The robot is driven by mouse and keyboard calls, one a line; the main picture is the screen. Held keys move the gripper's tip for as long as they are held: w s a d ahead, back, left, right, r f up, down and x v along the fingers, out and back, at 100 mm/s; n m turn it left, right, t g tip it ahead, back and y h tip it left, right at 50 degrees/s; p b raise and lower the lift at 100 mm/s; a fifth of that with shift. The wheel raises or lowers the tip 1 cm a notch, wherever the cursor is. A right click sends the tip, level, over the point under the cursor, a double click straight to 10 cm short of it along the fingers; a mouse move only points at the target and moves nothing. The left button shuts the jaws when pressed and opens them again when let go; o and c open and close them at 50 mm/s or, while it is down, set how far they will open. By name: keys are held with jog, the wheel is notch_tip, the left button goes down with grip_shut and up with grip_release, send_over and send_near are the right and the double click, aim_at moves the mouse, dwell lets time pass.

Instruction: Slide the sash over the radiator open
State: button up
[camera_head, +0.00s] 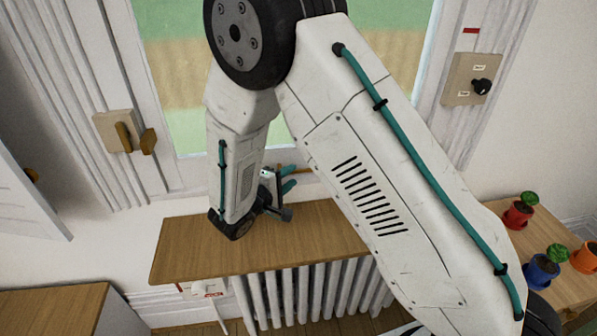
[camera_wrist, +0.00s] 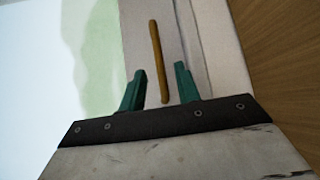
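The window sash (camera_head: 178,60) stands above the radiator (camera_head: 300,295), with green and tan ground showing through its glass. My arm covers much of it. A thin wooden bar handle (camera_wrist: 155,40) runs along the white rail of the sash (camera_wrist: 135,40). My gripper (camera_head: 289,178) is low at the window, just above the wooden shelf over the radiator. In the wrist view my gripper (camera_wrist: 160,72) is open. Its two teal fingers stand on either side of the handle's near end, with visible gaps. I cannot tell how deep the handle sits between them.
The wooden shelf (camera_head: 190,250) lies close beneath my gripper. A beige plate with wooden blocks (camera_head: 120,130) is on the left frame; a plate with a black knob (camera_head: 468,80) is on the right. Potted plants (camera_head: 541,268) stand on a table at right. A cabinet (camera_head: 50,310) is lower left.

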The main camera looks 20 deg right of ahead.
aim_at(296, 172)
jog(key=shift+x, duration=2.25)
